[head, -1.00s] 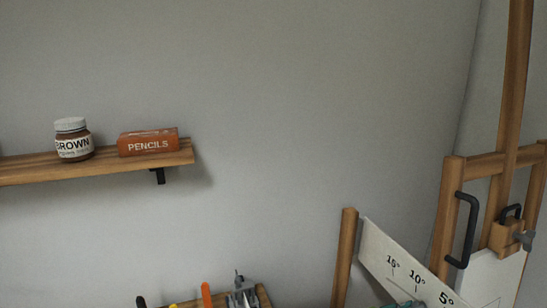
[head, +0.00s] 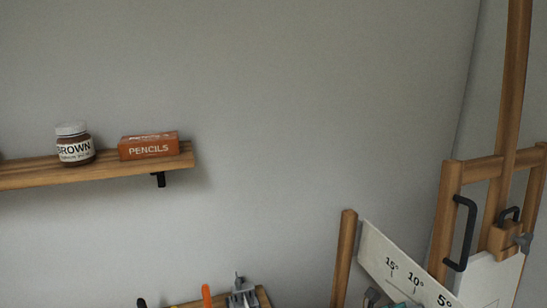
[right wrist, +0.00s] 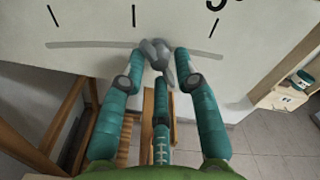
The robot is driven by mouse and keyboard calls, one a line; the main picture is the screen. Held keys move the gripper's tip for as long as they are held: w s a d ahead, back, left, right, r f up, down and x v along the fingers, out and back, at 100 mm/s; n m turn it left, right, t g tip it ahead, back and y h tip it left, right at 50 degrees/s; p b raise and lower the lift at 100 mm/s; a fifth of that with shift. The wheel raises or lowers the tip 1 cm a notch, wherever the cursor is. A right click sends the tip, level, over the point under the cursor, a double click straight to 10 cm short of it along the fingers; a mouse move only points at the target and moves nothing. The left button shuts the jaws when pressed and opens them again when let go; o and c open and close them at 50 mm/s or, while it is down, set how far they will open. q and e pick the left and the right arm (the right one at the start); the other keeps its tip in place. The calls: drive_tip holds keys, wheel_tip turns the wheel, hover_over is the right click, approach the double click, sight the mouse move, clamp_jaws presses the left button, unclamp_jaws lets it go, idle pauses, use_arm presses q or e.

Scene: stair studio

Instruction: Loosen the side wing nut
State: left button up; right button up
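The side wing nut (right wrist: 160,60) is grey and sits at the curved slot of the white angle board (head: 385,250), in the middle of the right wrist view. My right gripper (right wrist: 160,54) has its teal fingers reaching to the nut. One fingertip is on each side of the nut, very close to it, and a third finger lies below. I cannot tell whether the tips touch it. My left gripper is in neither current view.
The wooden easel (head: 445,220) stands at the right with a black handle (head: 463,233) and another grey wing nut (head: 523,241). A shelf (head: 100,170) holds a brown jar (head: 75,145) and a pencil box (head: 149,146). A tool rack (head: 240,295) is low centre.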

drive_tip(key=v, duration=0.6)
idle(0.3)
